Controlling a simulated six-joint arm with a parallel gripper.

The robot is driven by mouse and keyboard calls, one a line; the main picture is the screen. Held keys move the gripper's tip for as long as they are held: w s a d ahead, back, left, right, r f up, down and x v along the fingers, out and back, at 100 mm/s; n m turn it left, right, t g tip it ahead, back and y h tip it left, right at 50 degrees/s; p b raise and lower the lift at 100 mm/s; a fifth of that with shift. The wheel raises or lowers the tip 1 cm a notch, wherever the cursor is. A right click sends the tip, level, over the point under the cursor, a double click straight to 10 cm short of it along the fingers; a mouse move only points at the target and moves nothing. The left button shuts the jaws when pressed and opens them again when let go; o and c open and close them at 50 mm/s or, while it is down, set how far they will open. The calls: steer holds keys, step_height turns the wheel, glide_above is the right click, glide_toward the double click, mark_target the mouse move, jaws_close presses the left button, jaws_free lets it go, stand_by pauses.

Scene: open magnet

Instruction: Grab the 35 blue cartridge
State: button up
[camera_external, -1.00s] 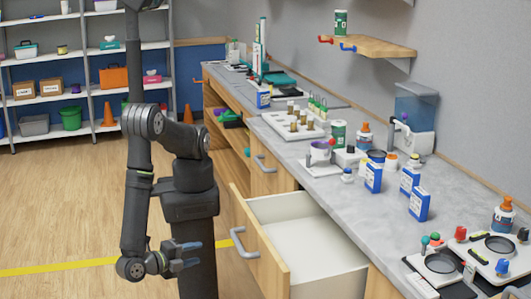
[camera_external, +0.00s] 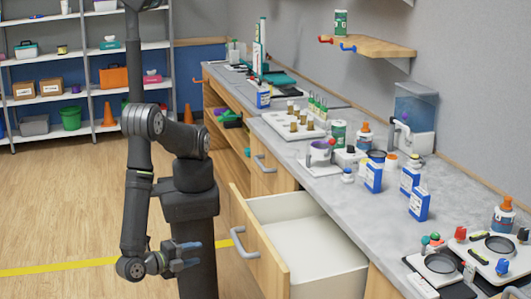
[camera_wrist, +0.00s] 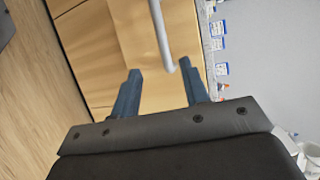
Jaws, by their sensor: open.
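Three blue-and-white cartridges stand upright on the grey counter: one at the back left (camera_external: 374,177), one at the back right (camera_external: 410,179) and one nearer the front (camera_external: 419,206). Another blue-and-white one (camera_external: 263,97) stands further along the counter. Their numbers are too small to read, so I cannot tell which is 35. In the wrist view, small blue-and-white labelled items (camera_wrist: 221,69) line the right side. My gripper (camera_external: 190,255) is open and empty, low in front of the cabinet, apart from the cartridges. Its two blue fingers (camera_wrist: 160,68) are spread in the wrist view.
An open, empty-looking drawer (camera_external: 305,245) juts out between my gripper and the counter. Its grey handle (camera_external: 243,243) is to my gripper's right. A white cup-like device (camera_external: 320,157), bottles and dishes (camera_external: 440,262) crowd the counter (camera_external: 345,215). A shelf (camera_external: 370,47) hangs above.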

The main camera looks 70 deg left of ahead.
steer(key=shift+o, duration=0.5)
steer(key=shift+o, duration=0.8)
